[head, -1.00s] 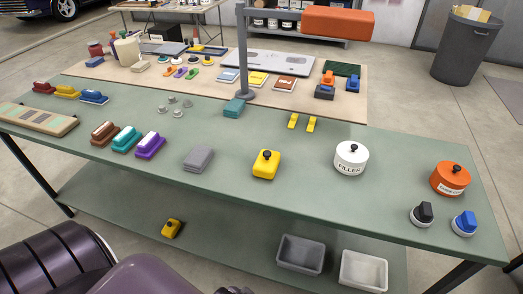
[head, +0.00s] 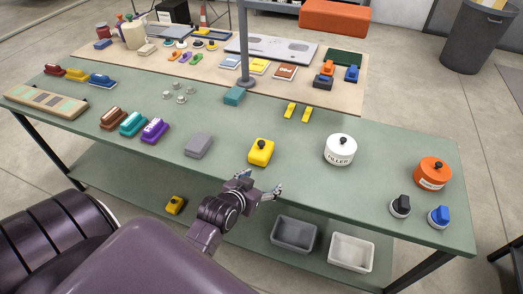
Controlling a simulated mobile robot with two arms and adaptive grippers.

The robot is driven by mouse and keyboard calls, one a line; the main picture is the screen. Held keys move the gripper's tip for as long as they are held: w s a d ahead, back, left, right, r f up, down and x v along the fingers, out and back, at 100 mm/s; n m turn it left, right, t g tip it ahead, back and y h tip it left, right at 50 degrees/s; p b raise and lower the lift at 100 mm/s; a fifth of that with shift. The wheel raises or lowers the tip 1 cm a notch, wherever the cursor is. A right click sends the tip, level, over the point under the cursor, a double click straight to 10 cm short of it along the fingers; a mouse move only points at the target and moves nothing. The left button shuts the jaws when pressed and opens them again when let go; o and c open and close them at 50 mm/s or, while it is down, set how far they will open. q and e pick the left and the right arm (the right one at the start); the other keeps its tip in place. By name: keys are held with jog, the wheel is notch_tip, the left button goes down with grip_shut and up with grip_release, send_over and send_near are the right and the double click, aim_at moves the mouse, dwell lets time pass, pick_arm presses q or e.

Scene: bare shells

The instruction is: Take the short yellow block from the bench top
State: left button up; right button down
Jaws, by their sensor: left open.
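A short yellow block (head: 259,154) with a black knob on top sits upright on the green bench top (head: 310,195), between a grey block and a white tin. My left gripper (head: 261,182) is open and empty, just on the near side of the yellow block and apart from it in the picture. Its fingers spread to left and right near the bench's front edge. A similar yellow block (head: 175,205) with a dark knob lies on the lower shelf. My right gripper is not in view.
The grey block (head: 199,145) stands to the left, the white FILLER tin (head: 340,149) to the right. Purple (head: 153,131), teal (head: 133,123) and brown (head: 113,118) blocks stand farther left. Two small yellow pieces (head: 298,112) lie behind. Bins (head: 294,234) sit on the shelf below.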

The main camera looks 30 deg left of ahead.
aim_at(261, 148)
pick_arm(q)
jog(key=w+a, duration=0.1)
jog(key=a, duration=0.1)
jog(key=w+a+r+n+t+y, duration=0.1)
jog(key=w+a, duration=0.1)
jog(key=w+a+t+y, duration=0.1)
jog(key=shift+w+a+r+n, duration=0.3)
jog(key=shift+w+a+r, duration=0.05)
jog(key=shift+a+r, duration=0.05)
jog(key=shift+x, duration=1.05)
jog(key=shift+w+a+r+p, duration=0.1)
jog(key=shift+w+a+p, duration=0.1)
jog(key=shift+w+p, duration=0.25)
jog(key=x, duration=0.2)
jog(key=p+x, duration=0.1)
jog(key=shift+w+a, duration=0.3)
jog(key=shift+w, duration=0.05)
jog(key=shift+w+a, duration=0.1)
jog(key=shift+w, duration=0.25)
jog(key=c, duration=1.5)
jog(key=shift+c, duration=0.9)
